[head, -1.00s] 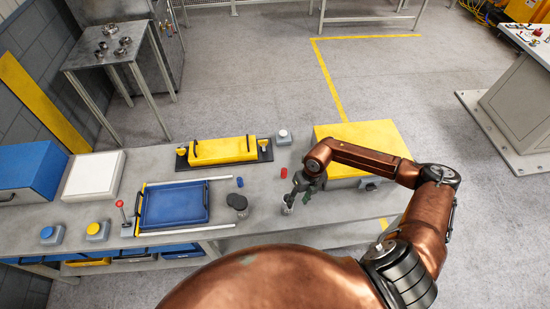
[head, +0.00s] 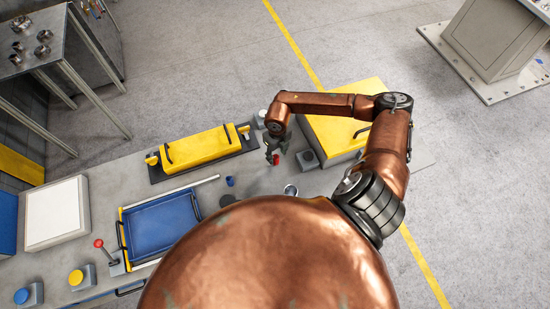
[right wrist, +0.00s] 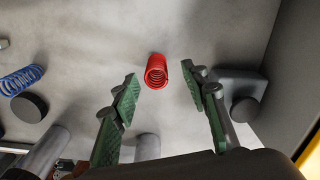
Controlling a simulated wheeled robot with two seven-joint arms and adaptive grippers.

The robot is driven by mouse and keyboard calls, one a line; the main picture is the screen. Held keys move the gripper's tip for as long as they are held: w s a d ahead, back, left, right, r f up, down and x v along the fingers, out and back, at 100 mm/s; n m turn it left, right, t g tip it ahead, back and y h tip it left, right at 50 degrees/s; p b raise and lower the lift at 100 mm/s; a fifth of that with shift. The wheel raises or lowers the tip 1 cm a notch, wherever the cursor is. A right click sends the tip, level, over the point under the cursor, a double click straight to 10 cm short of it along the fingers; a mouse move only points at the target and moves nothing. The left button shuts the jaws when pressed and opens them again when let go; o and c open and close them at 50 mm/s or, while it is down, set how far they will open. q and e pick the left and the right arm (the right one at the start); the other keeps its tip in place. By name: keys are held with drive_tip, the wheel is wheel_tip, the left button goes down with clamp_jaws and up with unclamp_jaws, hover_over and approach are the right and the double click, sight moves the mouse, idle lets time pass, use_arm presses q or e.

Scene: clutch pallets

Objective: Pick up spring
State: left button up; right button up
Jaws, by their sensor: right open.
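A red spring (right wrist: 156,72) stands on the grey tabletop in the right wrist view, between and just beyond my right gripper's (right wrist: 158,80) two green-padded fingertips. The fingers are open, with a visible gap on each side of the spring. In the head view my right gripper (head: 271,150) is low over the table, and the red spring (head: 276,159) is partly hidden by it. A blue spring (right wrist: 20,80) lies to the left in the right wrist view; it also shows in the head view (head: 230,181). My left gripper is not in view.
A yellow case (head: 345,122) stands right of the gripper, with a grey box with a black knob (head: 307,159) close by. A yellow container on a black base (head: 200,150) and a blue tray (head: 160,222) lie left. A silver cylinder (head: 290,190) stands nearer me.

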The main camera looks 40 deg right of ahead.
sight(276, 160)
drive_tip(key=f, duration=0.3)
drive_tip(key=shift+a+f+p, duration=0.25)
drive_tip(key=shift+f+p, duration=0.05)
drive_tip(key=shift+p, duration=0.1)
drive_tip(key=shift+f, duration=0.4)
drive_tip(key=c, duration=1)
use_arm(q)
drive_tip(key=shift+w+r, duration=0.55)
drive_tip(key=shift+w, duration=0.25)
